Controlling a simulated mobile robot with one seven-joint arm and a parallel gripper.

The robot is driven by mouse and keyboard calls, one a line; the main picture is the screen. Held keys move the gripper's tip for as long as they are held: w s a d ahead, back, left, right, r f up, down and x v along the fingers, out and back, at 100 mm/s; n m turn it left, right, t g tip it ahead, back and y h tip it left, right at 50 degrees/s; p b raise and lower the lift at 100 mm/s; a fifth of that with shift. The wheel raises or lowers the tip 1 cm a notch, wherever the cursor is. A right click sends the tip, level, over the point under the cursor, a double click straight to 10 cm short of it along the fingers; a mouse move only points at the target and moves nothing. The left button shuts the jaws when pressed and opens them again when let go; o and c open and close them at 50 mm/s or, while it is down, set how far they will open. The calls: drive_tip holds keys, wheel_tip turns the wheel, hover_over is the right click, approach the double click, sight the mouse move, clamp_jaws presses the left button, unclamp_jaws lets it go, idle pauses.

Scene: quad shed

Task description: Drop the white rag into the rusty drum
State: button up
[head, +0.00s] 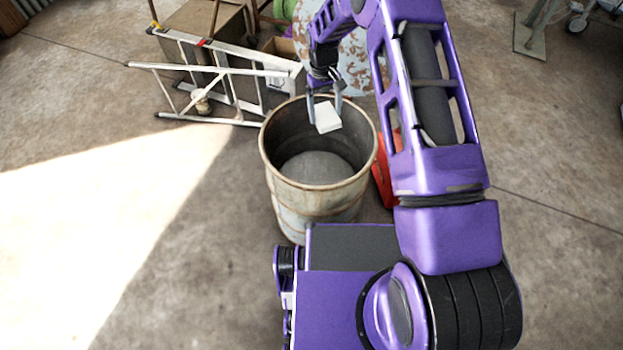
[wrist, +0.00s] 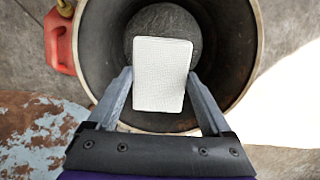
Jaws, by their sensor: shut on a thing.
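The white rag (head: 327,117) is a small pale block-like piece with a woven texture. My gripper (head: 325,108) is shut on it, with one finger at each side, and the rag also shows in the wrist view (wrist: 161,75) between the fingers (wrist: 160,88). The rusty drum (head: 318,197) stands upright and open-topped in front of my base. In the wrist view the drum's wall (wrist: 104,45) surrounds the rag, and the drum's grey floor shows beyond it. The rag appears over the drum's opening; its exact height against the rim is hard to tell.
A white ladder (head: 215,75) lies at the left of the drum. A red can (head: 384,180) stands close at its right, partly hidden by my arm. A rusty, pale-blue patched surface (head: 352,62) is behind the drum. The floor at the left is clear.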

drive_tip(key=shift+f+b, duration=0.3)
drive_tip(key=shift+f, duration=0.85)
drive_tip(key=o, duration=1.1)
drive_tip(key=r, duration=0.5)
drive_tip(key=w+r+p, duration=0.1)
drive_tip(key=r, duration=0.5)
drive_tip(key=w+a+r+p, duration=0.1)
drive_tip(key=r, duration=0.5)
drive_tip(key=shift+w+r, duration=0.15)
drive_tip(key=shift+w, duration=0.05)
